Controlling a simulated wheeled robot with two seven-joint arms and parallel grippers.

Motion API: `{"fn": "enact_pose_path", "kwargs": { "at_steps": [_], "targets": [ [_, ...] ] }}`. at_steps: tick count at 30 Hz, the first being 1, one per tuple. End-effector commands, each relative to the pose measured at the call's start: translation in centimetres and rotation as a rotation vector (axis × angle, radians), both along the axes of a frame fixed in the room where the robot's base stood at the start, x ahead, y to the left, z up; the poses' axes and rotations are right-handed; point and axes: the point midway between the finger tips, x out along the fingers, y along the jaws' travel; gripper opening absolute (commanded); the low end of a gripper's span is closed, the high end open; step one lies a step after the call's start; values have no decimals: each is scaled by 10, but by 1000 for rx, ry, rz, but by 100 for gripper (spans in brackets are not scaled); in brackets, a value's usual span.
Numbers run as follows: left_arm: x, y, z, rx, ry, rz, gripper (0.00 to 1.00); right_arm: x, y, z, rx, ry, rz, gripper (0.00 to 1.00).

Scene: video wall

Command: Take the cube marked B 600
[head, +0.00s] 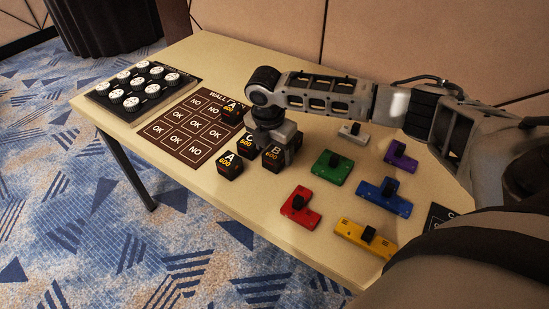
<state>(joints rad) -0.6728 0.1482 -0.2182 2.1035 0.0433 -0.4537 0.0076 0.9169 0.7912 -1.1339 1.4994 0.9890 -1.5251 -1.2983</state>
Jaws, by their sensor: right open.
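The black cube marked B 600 (271,160) sits on the table, with its white letter and orange number facing me. My right gripper (275,143) points down right at this cube, open, with a finger by its right side. The gripper hides part of the cube's top and back, and I cannot tell whether it touches the cube. A cube marked C 500 (247,145) is close behind to the left, partly hidden. A cube marked A 600 (229,164) stands further left. Another A cube (231,111) lies on the card's edge. My left gripper is out of view.
A dark card with OK and NO squares (176,141) and a board of round white knobs (146,82) lie left. Green (333,167), red (300,201), blue (384,197), yellow (364,238), purple (400,156) and white (353,133) pieces lie right.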

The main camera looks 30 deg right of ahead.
Motion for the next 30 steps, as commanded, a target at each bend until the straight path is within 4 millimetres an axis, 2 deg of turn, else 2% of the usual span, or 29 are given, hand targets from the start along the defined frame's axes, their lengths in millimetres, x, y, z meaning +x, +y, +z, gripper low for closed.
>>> {"fn": "enact_pose_path", "kwargs": {
  "at_steps": [4, 12, 17, 18, 30],
  "targets": [
    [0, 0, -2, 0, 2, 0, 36, 1, -3, -17, -2, 0, -1, 69],
    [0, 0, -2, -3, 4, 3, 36, 1, -3, -19, -1, -2, -1, 69],
    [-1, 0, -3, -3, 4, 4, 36, 1, -3, -19, -1, -2, -1, 25],
    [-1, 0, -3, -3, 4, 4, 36, 1, -3, -19, -1, -2, -1, 20],
    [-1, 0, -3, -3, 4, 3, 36, 2, -3, -13, 0, -3, -1, 20]
  ]
}}
